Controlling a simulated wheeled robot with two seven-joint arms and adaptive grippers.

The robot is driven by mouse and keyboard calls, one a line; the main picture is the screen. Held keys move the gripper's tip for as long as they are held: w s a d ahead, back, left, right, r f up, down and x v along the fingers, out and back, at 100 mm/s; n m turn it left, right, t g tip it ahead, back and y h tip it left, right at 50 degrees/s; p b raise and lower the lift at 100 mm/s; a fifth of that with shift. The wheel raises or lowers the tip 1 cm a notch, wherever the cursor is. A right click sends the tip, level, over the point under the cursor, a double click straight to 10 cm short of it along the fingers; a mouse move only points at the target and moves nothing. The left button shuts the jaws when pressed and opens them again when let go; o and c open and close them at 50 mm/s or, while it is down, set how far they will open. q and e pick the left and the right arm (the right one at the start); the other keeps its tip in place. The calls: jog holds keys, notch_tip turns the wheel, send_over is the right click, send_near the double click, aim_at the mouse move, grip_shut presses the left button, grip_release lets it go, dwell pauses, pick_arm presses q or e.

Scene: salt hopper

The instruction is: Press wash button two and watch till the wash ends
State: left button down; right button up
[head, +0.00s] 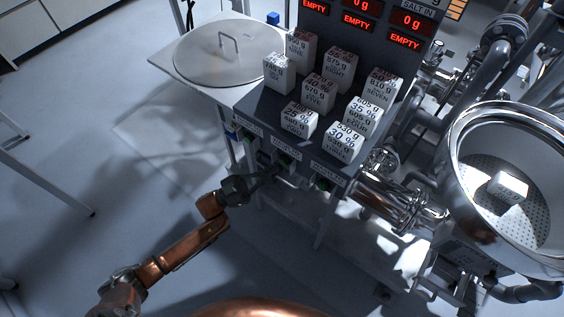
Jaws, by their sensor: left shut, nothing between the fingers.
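The left button (247,140) and right button (322,184) are clear of the gripper. My right gripper is out of view.
Several white labelled blocks (343,138) stand on the bench top. Red displays behind show "EMPTY" and "0 g" (404,40). A round metal lid (230,52) lies at left. A steel vessel (459,150) at right holds a white block (509,187). Floor at left is open.

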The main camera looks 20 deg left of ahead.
pick_arm(q)
jog(key=shift+w+d, duration=0.15)
jog(key=shift+w, duration=0.15)
jog(key=shift+w+d, duration=0.15)
jog(key=shift+w, duration=0.2)
dwell(0.6)
jog(key=shift+s, duration=0.15)
jog(key=shift+s+a, duration=0.3)
jog(key=shift+s, duration=0.3)
jog(key=s+p, duration=0.1)
jog(key=s+a, duration=0.1)
jog(key=s, duration=0.1)
jog(key=s+p, duration=0.1)
jog(key=shift+s+a+p, duration=0.3)
jog(key=shift+s+a, duration=0.05)
